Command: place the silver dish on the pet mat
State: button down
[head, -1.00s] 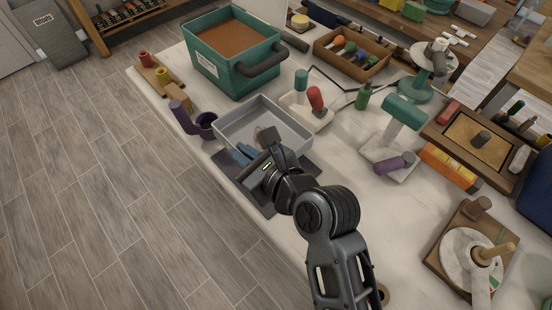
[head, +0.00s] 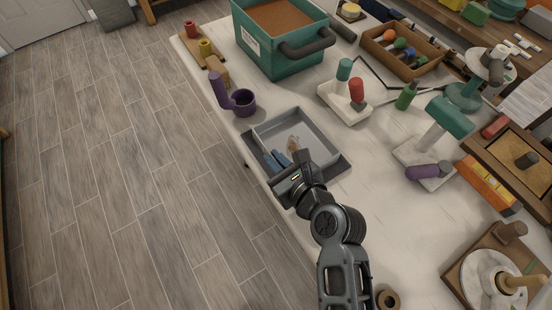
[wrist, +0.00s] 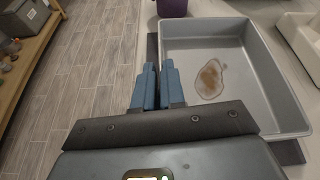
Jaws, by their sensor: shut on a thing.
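The silver dish (head: 318,143) is a shallow rectangular grey tray with a brown patch on its floor; the dish also shows in the wrist view (wrist: 250,45). It lies over the dark grey pet mat (head: 338,169), whose edges show around it. A strip of the pet mat also shows in the wrist view (wrist: 290,153). I cannot tell whether the dish touches the mat or is just above it. My gripper (head: 278,161) is shut on the dish's near-left wall. Its blue fingers also show in the wrist view (wrist: 157,72), either side of that wall.
A purple holder (head: 243,102) stands just behind the dish at the table's left edge. A green bin (head: 268,45) is farther back. A white stand with teal and red handles (head: 347,100) is to the right.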

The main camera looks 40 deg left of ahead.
jog(key=c, duration=1.2)
grip_release()
jog(key=shift+r, duration=0.1)
jog(key=v, duration=1.2)
